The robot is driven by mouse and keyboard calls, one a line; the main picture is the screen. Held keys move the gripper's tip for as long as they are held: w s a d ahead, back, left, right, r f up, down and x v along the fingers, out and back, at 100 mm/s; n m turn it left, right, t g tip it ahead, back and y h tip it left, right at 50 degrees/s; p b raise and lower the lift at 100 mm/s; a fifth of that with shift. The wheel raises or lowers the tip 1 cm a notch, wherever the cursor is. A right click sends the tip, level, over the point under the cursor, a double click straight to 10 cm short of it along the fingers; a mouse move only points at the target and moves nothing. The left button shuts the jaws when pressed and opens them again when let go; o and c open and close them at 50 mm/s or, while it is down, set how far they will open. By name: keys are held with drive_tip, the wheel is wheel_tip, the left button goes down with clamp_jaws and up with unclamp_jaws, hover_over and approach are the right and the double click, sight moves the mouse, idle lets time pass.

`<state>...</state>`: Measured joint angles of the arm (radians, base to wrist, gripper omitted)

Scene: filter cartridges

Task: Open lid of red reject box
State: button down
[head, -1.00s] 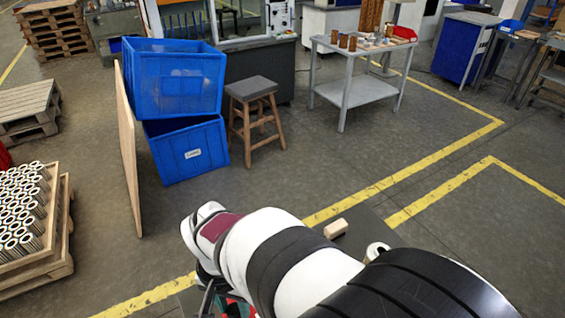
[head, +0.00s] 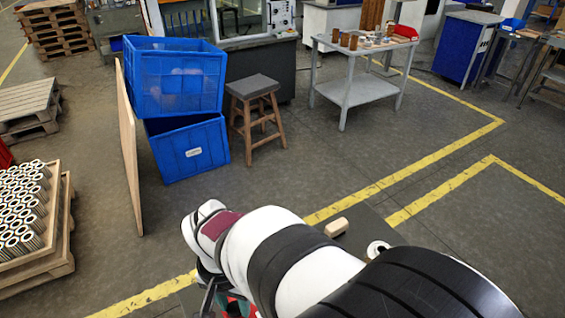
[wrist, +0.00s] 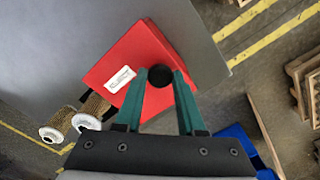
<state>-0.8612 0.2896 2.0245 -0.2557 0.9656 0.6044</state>
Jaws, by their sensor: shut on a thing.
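The red reject box (wrist: 124,52) lies under my gripper in the wrist view, with a white label (wrist: 120,80) on it. A round black knob (wrist: 160,72) sits at its right side. My gripper (wrist: 159,74) has its teal fingers on either side of the knob and is shut on it. I cannot tell from this angle whether the lid is raised. In the head view my arm hides most of the box; only small red patches show at the bottom edge beside my gripper.
Filter cartridges (wrist: 92,108) lie beside the box in the wrist view. The box is on a grey surface (wrist: 60,40). In the head view, stacked blue crates (head: 187,150), a wooden board (head: 130,150) and a stool (head: 252,87) stand beyond my arm. A tray of cartridges (head: 55,240) is at left.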

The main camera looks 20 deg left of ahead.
idle(0.5)
drive_tip(key=shift+w+a+m, duration=0.25)
drive_tip(key=shift+a+m, duration=0.25)
drive_tip(key=shift+w+a+m, duration=0.2)
drive_tip(key=shift+a+m, duration=0.3)
drive_tip(key=w+a+m, duration=0.6)
drive_tip(key=w+m, duration=0.6)
drive_tip(key=m, duration=0.2)
drive_tip(key=shift+w+m, duration=0.3)
drive_tip(key=shift+w, duration=0.1)
drive_tip(key=c, duration=0.5)
unclamp_jaws()
